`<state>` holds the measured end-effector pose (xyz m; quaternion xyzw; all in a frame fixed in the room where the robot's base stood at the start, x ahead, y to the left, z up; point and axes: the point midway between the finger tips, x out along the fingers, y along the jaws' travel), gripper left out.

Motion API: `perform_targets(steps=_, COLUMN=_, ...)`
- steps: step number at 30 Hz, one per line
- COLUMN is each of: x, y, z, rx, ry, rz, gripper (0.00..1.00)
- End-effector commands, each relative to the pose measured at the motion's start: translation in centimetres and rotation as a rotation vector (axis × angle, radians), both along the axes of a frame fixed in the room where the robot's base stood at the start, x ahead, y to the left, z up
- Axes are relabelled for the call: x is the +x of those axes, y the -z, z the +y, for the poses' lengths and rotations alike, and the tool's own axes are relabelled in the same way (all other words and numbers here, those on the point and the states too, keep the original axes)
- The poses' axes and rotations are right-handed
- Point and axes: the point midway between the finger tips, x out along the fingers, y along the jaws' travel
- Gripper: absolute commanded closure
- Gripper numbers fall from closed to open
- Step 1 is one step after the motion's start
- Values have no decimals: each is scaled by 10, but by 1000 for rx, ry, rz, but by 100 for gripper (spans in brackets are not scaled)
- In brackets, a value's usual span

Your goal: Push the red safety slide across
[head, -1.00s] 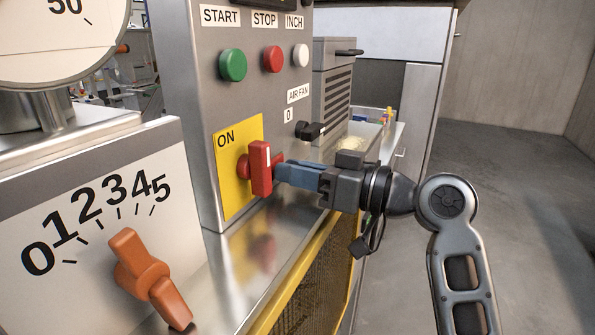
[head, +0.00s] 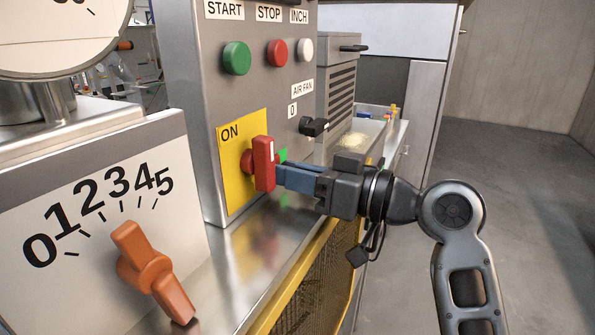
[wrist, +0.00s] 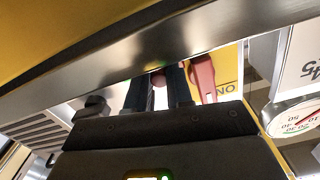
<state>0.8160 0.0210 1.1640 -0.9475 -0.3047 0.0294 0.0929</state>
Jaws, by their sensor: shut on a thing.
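My gripper (head: 281,176) reaches in from the right with its blue fingers at the panel face. The fingers (wrist: 159,88) also show in the wrist view, close together, with a small reddish thing, which I take for the red safety slide (wrist: 158,80), between their tips. Most of it is hidden by the fingers. A red upright handle (head: 264,164) on a yellow ON plate (head: 232,190) stands just left of the fingertips. In the wrist view this handle (wrist: 205,78) is right of the fingers, outside them. A green patch (head: 283,156) shows behind the fingertips.
Green (head: 236,58), red (head: 277,52) and white (head: 305,49) buttons sit above. A black air fan knob (head: 314,126) is right of the plate. An orange dial (head: 152,272) stands front left. A metal ledge (head: 225,270) runs below; open floor lies right.

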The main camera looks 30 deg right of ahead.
Motion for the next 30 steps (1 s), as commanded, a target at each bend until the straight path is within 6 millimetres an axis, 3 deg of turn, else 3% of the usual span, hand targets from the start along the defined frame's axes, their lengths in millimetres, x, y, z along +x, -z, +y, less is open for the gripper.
perform_targets(steps=2, x=-2, y=1, z=3, rx=0, ry=-10, rz=3, gripper=100)
perform_targets(steps=3, x=-2, y=1, z=3, rx=0, ry=-11, rz=4, gripper=78)
perform_targets(steps=11, x=-1, y=1, z=3, rx=0, ry=-10, rz=3, gripper=54)
perform_targets(steps=25, x=-1, y=-1, z=2, rx=1, ry=-8, rz=0, gripper=54)
perform_targets(steps=30, x=7, y=-1, z=-9, rx=1, ry=-6, rz=2, gripper=54)
